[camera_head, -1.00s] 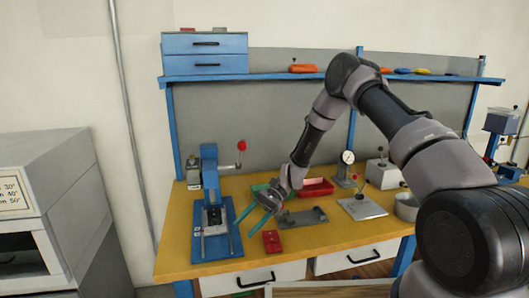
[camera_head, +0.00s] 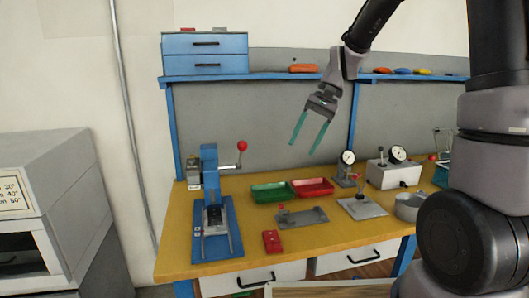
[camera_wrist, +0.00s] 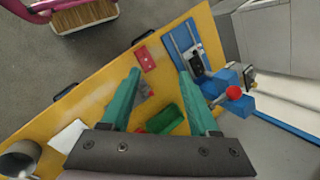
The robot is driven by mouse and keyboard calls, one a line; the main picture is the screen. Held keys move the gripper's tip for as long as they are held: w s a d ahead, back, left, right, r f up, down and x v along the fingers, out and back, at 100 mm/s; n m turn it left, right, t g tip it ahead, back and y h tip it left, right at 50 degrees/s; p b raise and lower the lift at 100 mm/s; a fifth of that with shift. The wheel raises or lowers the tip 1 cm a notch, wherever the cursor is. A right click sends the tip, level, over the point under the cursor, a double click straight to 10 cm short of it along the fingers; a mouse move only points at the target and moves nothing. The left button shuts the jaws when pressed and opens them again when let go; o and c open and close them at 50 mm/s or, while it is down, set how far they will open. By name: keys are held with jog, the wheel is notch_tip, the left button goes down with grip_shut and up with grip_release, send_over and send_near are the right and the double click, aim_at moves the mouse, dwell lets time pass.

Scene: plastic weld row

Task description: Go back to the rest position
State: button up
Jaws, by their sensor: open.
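My gripper (camera_head: 309,132) is raised in the air above the yellow bench (camera_head: 255,211), in front of the grey back panel. Its two teal fingers are spread apart and point down, with nothing between them. In the wrist view my gripper (camera_wrist: 158,98) also shows open and empty above the bench. My arm reaches up along the right side of the head view and leaves the top of the picture.
On the bench are a blue press (camera_head: 212,200) with a red knob, a green tray (camera_head: 271,192), a red tray (camera_head: 313,187), a red block (camera_head: 272,241), a grey plate (camera_head: 302,217) and dial gauges (camera_head: 347,158). A blue shelf (camera_head: 275,76) runs behind.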

jog(key=s+d+r+t+h, duration=0.3)
jog(key=s+d+r+t, duration=0.5)
jog(key=s+d+r, duration=0.5)
jog(key=shift+s+d+r, duration=0.4)
jog(key=shift+s, duration=0.55)
